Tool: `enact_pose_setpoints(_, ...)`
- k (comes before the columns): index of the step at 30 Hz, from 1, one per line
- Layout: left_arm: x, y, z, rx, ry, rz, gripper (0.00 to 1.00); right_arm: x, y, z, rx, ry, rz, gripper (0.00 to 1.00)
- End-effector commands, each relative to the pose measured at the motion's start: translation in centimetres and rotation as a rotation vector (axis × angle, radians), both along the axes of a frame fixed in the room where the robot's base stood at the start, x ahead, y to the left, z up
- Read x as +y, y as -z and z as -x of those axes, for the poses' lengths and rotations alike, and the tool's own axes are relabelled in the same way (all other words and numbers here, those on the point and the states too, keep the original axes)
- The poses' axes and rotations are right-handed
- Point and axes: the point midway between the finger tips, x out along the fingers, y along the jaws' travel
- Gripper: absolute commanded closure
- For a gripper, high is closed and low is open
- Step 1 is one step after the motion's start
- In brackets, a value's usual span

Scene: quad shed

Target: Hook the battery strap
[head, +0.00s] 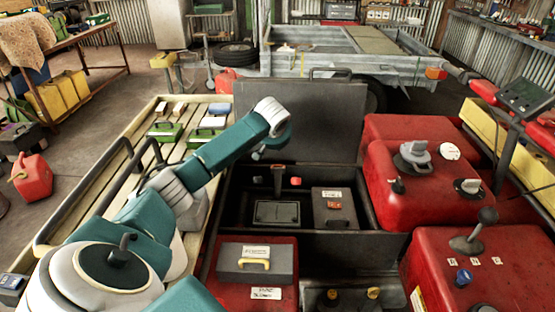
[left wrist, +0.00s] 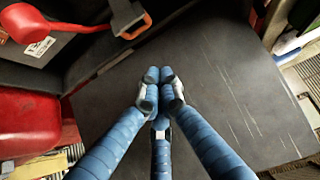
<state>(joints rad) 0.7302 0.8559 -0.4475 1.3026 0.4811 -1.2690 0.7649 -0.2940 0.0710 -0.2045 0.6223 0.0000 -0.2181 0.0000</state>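A dark strap with an orange-edged end piece (left wrist: 132,20) shows at the top of the left wrist view. In the head view, what looks like the same strap (head: 278,176) stands up against the back wall of an open black box (head: 235,205). A flat black unit, possibly the battery (head: 277,213), lies on the box floor. My left gripper (left wrist: 157,74) has its blue fingers together, with nothing visible between them. It is over the dark raised lid (left wrist: 225,85), apart from the strap. In the head view my wrist mostly hides the gripper (head: 258,154). My right gripper is not in view.
A grey labelled case (head: 333,211) sits right of the black unit. Red bodywork with levers (head: 415,185) flanks the right. A slatted rack (head: 150,150) is at left, a trailer (head: 340,60) behind.

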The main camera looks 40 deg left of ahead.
Motion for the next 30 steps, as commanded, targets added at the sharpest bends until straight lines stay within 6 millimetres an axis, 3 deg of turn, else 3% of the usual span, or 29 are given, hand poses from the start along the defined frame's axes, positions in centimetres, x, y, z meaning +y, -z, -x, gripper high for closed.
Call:
enact_pose_setpoints(6,1.0,2.0,-1.3,0.005,-0.002,0.001,1.0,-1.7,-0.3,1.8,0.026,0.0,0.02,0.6)
enact_pose_setpoints(21,3.5,7.0,-4.6,0.002,0.0,0.001,1.0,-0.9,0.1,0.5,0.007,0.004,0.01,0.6)
enact_pose_setpoints(24,3.8,7.6,-4.9,0.003,0.001,0.0,1.0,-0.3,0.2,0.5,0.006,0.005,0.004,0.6)
enact_pose_setpoints(30,2.9,7.3,-3.5,0.005,0.004,-0.004,1.0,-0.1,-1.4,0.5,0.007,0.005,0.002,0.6)
